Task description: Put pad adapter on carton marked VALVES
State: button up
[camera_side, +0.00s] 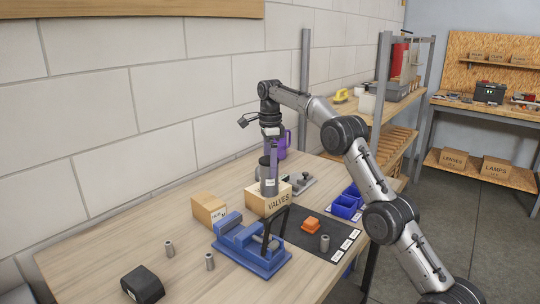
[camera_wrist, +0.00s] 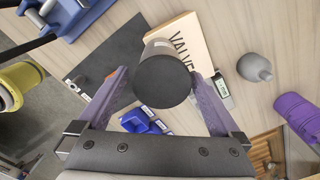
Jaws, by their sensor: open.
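A grey cylinder with a dark top and a small white label, which I take to be the pad adapter (camera_side: 268,181), appears upright on the carton marked VALVES (camera_side: 279,204). In the wrist view the adapter (camera_wrist: 163,80) covers part of the carton (camera_wrist: 187,32), whose lettering is partly hidden. The adapter's base contact is not clearly visible. My gripper (camera_side: 270,158) is above the carton, pointing down. In the wrist view my gripper (camera_wrist: 160,77) is open, with one purple finger on each side of the adapter and visible gaps beside it.
A blue vise (camera_side: 250,247) and a smaller carton (camera_side: 209,209) stand near the VALVES carton. A dark mat (camera_side: 297,238) holds an orange part (camera_side: 310,226) and a grey cylinder (camera_side: 324,243). Blue bins (camera_side: 346,204) and a purple mug (camera_side: 281,146) are close by.

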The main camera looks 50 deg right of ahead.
jog(key=shift+r, duration=1.75)
jog(key=shift+r, duration=0.1)
jog(key=s+a+r+n+t, duration=0.3)
jog(key=s+a+r+n, duration=0.9)
jog(key=s, duration=0.4)
jog(key=s+a+f+n+t, duration=0.1)
jog(key=s+a+f+n, duration=0.1)
jog(key=s+f+n, duration=0.2)
jog(key=s+a+f+n, duration=0.3)
jog(key=s+f+n, duration=0.2)
jog(key=s, duration=0.6)
jog(key=s+a+f+n+t, duration=0.1)
jog(key=s+a+f+n, duration=0.2)
jog(key=s, duration=0.4)
jog(key=shift+s+f+n+t, duration=0.3)
jog(key=shift+f+n, duration=0.4)
jog(key=shift+n, duration=0.2)
